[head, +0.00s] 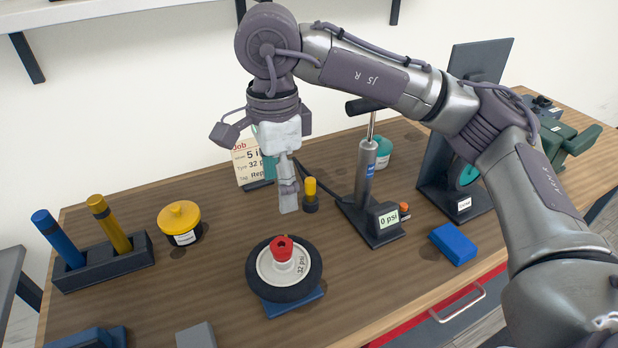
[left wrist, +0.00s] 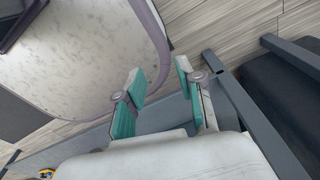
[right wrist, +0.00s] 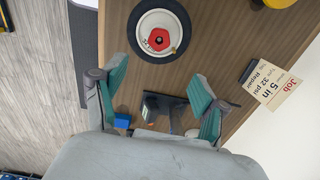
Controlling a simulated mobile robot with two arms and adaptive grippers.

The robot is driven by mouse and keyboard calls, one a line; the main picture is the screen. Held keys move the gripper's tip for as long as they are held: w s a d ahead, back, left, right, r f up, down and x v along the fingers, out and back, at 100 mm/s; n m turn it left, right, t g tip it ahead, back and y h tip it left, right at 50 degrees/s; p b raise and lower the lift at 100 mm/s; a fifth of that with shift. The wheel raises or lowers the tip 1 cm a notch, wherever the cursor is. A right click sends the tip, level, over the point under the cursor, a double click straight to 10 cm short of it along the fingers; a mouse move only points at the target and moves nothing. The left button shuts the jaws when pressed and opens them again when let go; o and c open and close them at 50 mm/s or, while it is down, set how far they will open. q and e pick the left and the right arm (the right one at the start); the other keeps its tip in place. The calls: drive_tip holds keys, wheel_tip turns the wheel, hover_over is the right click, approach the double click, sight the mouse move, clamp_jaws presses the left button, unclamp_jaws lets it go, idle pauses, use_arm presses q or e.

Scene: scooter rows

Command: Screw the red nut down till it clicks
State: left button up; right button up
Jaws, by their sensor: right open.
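The red nut (head: 282,245) sits at the centre of a small wheel with a black tyre (head: 264,284) and a cream hub marked 32 psi, which rests on a blue base (head: 292,305) on the bench. In the right wrist view the nut (right wrist: 159,39) shows as a red ring with a dark centre, beyond the fingers. My right gripper (head: 288,208) is above and behind the wheel, pointing down, apart from the nut; its fingers (right wrist: 160,98) are wide apart and empty. My left gripper (left wrist: 160,85) shows only in its own wrist view, fingers apart with nothing between them, away from the bench top.
A pump (head: 366,170) with a 0 psi display stands right of my right gripper. A yellow-capped piece (head: 310,190) is close by it. A job card (head: 249,160) stands behind. A yellow tin (head: 179,220) and a rack (head: 105,266) are left. A blue block (head: 453,243) lies right.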

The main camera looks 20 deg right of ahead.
drive_tip(key=p, duration=0.1)
approach(281, 247)
drive_tip(key=shift+s+a, duration=0.1)
drive_tip(key=shift+a, duration=0.2)
wheel_tip(281, 247, down, 7)
drive_tip(key=shift+d+f+p, duration=0.15)
drive_tip(key=shift+p, duration=0.7)
drive_tip(key=shift+f, duration=0.65)
use_arm(q)
drive_tip(key=shift+s+a+r, duration=0.25)
drive_tip(key=shift+a+r, duration=0.75)
drive_tip(key=shift+r, duration=0.25)
